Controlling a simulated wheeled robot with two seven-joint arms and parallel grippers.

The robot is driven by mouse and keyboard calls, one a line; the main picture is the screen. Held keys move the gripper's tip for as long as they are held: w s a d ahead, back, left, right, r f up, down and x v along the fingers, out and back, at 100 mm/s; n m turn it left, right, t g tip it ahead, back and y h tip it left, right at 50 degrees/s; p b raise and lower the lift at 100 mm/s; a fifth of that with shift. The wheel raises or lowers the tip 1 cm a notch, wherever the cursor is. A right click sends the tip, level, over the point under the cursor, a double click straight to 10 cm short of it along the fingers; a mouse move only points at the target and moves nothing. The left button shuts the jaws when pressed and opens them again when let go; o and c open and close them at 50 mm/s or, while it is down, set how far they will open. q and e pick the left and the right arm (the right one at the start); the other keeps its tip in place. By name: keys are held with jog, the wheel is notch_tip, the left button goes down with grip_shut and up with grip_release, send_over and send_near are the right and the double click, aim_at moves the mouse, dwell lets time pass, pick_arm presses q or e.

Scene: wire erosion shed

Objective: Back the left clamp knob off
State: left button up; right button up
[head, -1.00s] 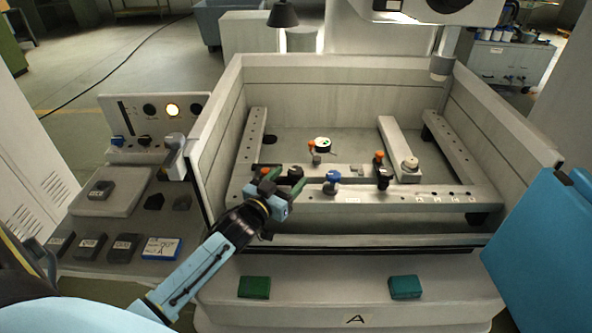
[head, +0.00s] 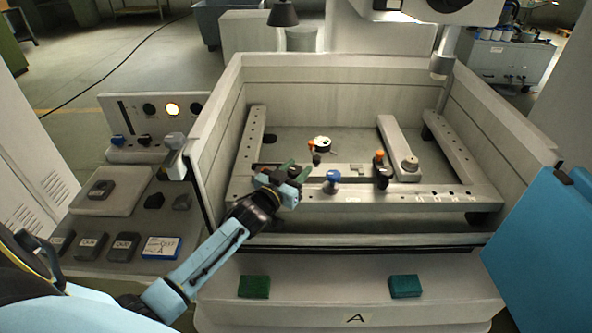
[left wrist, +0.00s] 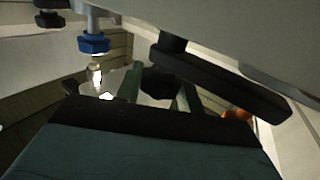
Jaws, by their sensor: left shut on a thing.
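The left clamp knob (head: 294,171) is black and sits at the left of the front rail in the tank. My left gripper (head: 295,172) reaches it from the front left, with its green fingers on either side. In the left wrist view the dark knob (left wrist: 158,83) shows between the two green fingers (left wrist: 160,90), which are shut on it. The gripper hides most of the left clamp in the head view; an orange part (left wrist: 237,114) shows at the right in the left wrist view. My right gripper is not in view.
A blue knob (head: 332,176) stands just right of the gripper, and a black and orange clamp (head: 381,172) farther right. A round white-topped part (head: 321,143) lies behind. Tank walls enclose the rails (head: 450,195). Green blocks (head: 254,287) lie on the front ledge.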

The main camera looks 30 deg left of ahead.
pick_arm(q)
jog(key=shift+n+y, duration=0.3)
jog(key=shift+y, duration=0.2)
jog(key=shift+c, duration=0.3)
jog(key=shift+d+n+y, duration=0.1)
jog(key=shift+n+y, duration=0.4)
jog(key=shift+y, duration=0.1)
jog(key=shift+r+n+g+y+b, duration=0.1)
jog(key=shift+n+g+y+b, duration=0.3)
jog(key=shift+n+y+b, duration=1.05)
jog(key=shift+m+y+p, duration=0.25)
jog(key=shift+y+p, duration=0.3)
jog(key=shift+p, duration=0.05)
jog(key=o, duration=1)
